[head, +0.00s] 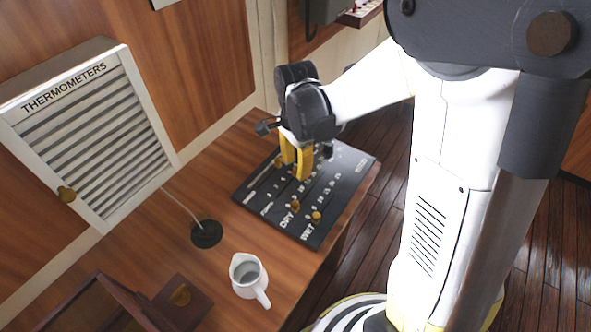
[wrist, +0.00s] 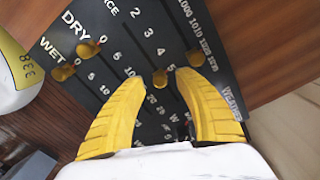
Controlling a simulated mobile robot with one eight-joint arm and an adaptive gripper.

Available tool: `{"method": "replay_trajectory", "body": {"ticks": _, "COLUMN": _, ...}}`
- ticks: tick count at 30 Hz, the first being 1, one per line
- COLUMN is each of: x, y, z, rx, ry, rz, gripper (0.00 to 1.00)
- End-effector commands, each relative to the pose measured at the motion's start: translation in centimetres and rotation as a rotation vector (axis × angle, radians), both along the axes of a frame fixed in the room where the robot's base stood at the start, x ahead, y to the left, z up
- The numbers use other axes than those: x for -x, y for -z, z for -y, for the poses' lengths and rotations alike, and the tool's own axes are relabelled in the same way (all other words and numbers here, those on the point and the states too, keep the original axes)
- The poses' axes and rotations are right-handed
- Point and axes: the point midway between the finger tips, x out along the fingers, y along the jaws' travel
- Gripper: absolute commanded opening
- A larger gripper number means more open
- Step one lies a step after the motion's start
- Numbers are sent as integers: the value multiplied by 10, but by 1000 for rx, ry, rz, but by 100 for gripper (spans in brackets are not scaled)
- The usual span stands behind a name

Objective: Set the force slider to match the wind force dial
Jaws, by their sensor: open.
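A black slider board (head: 262,207) lies on the wooden desk, with rows of white numbers and brass knobs. In the wrist view, one brass knob (wrist: 160,77) sits beside the number 5 in the row that appears to be the force row; its label is cut to "CE". My gripper (head: 294,170) points down over the board. In the wrist view its yellow fingertips (wrist: 162,80) are open, one on each side of this knob, with gaps showing. I cannot tell how far down they reach around it. No wind force dial is in view.
Other knobs sit at DRY (wrist: 88,47), WET (wrist: 63,72) and a pressure row (wrist: 195,57), close to the gripper. A white jug (head: 247,277) and a black cable disc (head: 206,234) stand on the desk. A louvred thermometer box (head: 95,130) is at left.

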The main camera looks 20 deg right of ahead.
Motion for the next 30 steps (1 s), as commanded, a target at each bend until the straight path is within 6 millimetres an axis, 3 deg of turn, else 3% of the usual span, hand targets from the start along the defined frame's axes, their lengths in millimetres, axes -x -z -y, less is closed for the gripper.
{"method": "replay_trajectory", "body": {"ticks": 11, "x": 0, "y": 7, "z": 0, "rx": 0, "ry": 0, "rz": 0, "gripper": 40}}
{"method": "replay_trajectory", "body": {"ticks": 15, "x": 0, "y": 7, "z": 0, "rx": 0, "ry": 0, "rz": 0, "gripper": 2}}
{"method": "replay_trajectory", "body": {"ticks": 16, "x": 0, "y": 7, "z": 0, "rx": 0, "ry": 0, "rz": 0, "gripper": 0}}
{"method": "replay_trajectory", "body": {"ticks": 23, "x": 4, "y": 7, "z": -6, "rx": 0, "ry": -3, "rz": 0, "gripper": 0}}
{"method": "replay_trajectory", "body": {"ticks": 30, "x": 36, "y": 7, "z": -51, "rx": -1, "ry": -7, "rz": 0, "gripper": 0}}
